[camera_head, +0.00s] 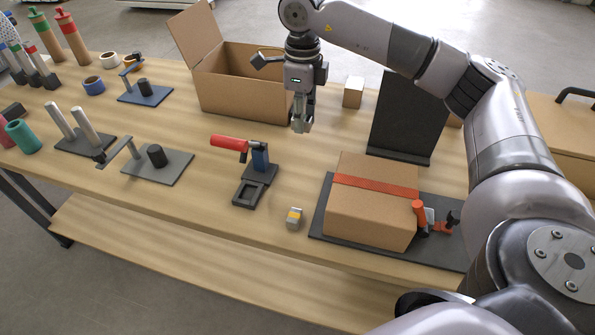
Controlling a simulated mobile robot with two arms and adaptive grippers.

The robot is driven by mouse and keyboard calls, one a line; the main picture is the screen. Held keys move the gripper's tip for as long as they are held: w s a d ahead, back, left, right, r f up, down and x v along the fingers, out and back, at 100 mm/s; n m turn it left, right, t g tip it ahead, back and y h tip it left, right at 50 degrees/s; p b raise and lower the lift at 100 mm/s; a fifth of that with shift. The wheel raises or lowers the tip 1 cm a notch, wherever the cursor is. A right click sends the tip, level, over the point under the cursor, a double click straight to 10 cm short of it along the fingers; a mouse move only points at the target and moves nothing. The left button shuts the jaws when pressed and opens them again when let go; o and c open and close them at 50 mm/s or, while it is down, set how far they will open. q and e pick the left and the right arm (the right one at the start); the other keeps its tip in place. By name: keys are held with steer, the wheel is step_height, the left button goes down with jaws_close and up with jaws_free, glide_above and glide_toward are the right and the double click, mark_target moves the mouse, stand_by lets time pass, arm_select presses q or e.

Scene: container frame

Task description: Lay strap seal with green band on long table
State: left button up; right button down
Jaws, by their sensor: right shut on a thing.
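The long table (230,215) is a wooden workbench that runs across the view. My right gripper (302,114) points down above the table, in front of the open cardboard box. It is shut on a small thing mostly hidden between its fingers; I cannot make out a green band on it. A small grey strap seal with a yellow-orange band (294,218) stands on the table, left of the closed carton. My left gripper is not in view.
An open carton (235,95) stands at the back. A closed carton with a red strap (370,205) lies on a dark mat (322,220). A dark upright panel (405,120) stands behind it. A red-handled tool (230,142) and several fixtures are left. Bare table lies between.

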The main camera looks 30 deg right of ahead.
step_height(320, 180, down, 5)
steer(key=p, duration=0.2)
glide_above(301, 179)
step_height(301, 179, down, 7)
steer(key=shift+f, duration=0.65)
step_height(301, 179, down, 2)
steer(key=shift+f, duration=0.85)
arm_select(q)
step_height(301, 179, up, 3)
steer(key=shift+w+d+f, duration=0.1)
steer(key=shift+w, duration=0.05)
